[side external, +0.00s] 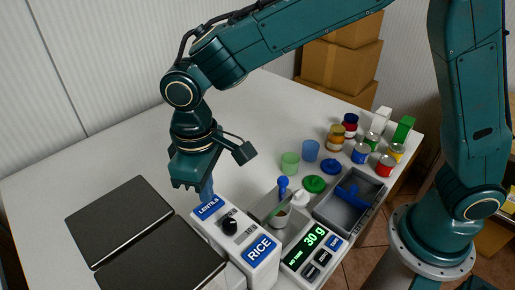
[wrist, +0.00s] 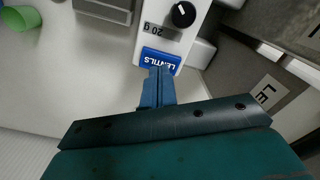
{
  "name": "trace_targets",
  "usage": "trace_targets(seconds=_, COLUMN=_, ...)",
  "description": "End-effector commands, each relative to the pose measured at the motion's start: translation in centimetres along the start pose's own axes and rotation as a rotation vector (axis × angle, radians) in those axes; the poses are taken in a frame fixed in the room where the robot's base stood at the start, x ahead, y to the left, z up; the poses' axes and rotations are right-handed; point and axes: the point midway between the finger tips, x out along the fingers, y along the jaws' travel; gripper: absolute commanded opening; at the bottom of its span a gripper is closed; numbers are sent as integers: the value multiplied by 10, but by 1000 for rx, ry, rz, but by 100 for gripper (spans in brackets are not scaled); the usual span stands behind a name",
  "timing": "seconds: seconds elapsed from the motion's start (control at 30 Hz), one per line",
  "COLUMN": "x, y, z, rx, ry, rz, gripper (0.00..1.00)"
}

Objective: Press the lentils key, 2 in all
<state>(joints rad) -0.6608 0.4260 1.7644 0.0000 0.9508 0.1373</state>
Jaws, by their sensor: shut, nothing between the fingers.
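The blue lentils key (side external: 209,207) is on the far end of a white dispenser (side external: 245,236); it also shows in the wrist view (wrist: 161,59). A black dial (side external: 229,226) and the blue rice key (side external: 259,248) are on the same top. My gripper (side external: 207,194) points down with its blue fingers shut and empty, right at the lentils key. In the wrist view the fingertips (wrist: 160,72) overlap the key's near edge. I cannot tell whether they touch or press it. The dial label reads 20 g in the wrist view.
A grey tray (side external: 347,204) holds a blue object. Dark flat panels (side external: 120,216) lie left of the dispenser. Cans and jars (side external: 361,152) stand at the right. The back left table is clear.

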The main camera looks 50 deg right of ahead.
Motion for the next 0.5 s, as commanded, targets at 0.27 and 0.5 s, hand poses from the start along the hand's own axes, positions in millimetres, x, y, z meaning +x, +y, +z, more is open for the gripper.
trace_targets(seconds=0.27, x=5, y=0, z=0, rx=0, ry=-1, rz=0, gripper=0)
trace_targets(seconds=0.5, x=10, y=0, z=0, rx=0, ry=-2, rz=0, gripper=0)
